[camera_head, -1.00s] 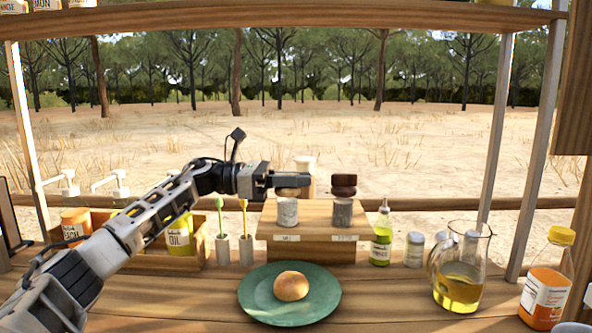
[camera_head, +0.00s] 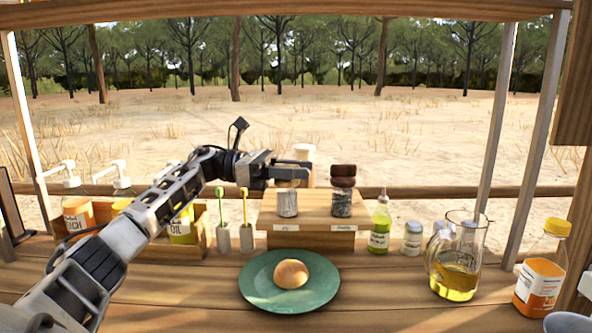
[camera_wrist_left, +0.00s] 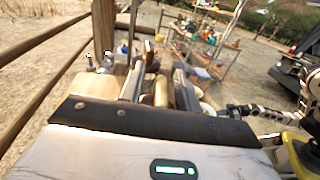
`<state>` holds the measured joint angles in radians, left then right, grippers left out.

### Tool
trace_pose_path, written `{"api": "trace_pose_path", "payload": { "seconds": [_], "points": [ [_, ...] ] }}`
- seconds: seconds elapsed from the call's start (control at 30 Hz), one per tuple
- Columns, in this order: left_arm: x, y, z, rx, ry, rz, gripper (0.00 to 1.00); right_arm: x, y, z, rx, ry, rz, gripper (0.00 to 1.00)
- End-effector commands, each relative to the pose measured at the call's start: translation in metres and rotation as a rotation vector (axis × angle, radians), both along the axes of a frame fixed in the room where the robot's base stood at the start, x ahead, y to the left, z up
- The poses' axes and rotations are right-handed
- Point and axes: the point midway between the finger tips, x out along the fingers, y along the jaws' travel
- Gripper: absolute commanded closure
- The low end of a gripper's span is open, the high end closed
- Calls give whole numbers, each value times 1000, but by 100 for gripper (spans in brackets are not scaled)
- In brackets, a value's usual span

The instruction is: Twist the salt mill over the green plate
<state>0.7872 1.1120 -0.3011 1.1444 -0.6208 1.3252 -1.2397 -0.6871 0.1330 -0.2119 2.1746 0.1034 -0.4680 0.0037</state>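The salt mill (camera_head: 287,203), with a clear body and pale contents, stands upright on the left of a small wooden stand (camera_head: 312,225). My left gripper (camera_head: 292,173) is level around its top, which it mostly hides. In the left wrist view a tan cylinder (camera_wrist_left: 161,91), seemingly the mill's top, sits between the spread fingers (camera_wrist_left: 159,88); a gap shows beside it, and I cannot see firm contact. The green plate (camera_head: 258,291) lies on the counter in front of the stand, with a round bun (camera_head: 291,273) on it. My right gripper is not in view.
A dark-topped mill (camera_head: 342,192) stands right of the salt mill. A green bottle (camera_head: 380,225), a jar (camera_head: 412,239), an oil jug (camera_head: 456,275) and an orange-labelled bottle (camera_head: 541,275) are on the right.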

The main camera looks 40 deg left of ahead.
Motion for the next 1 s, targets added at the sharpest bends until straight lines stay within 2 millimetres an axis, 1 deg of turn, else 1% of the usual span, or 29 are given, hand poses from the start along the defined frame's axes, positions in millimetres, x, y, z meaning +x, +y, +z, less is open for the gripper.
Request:
{"api": "trace_pose_path", "payload": {
  "seconds": [0.17, 0.27, 0.37, 0.6, 0.7, 0.8, 1.0],
  "points": [
    [0, 0, 0, 1, 1, -1, 67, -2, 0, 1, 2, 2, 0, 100],
    [-2, 4, -1, 1, 1, 0, 67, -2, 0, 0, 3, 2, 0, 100],
    [-8, 15, -2, 1, 1, 3, 67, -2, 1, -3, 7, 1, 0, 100],
    [-28, 50, -1, 1, -1, 3, 67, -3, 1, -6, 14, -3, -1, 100],
    [-34, 59, -1, 1, -1, 2, 67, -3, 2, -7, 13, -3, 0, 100],
    [-37, 64, 0, 0, 0, 0, 67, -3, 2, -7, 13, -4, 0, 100],
    [-38, 65, 0, 1, -1, -1, 67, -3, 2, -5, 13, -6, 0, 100]
  ]
}}
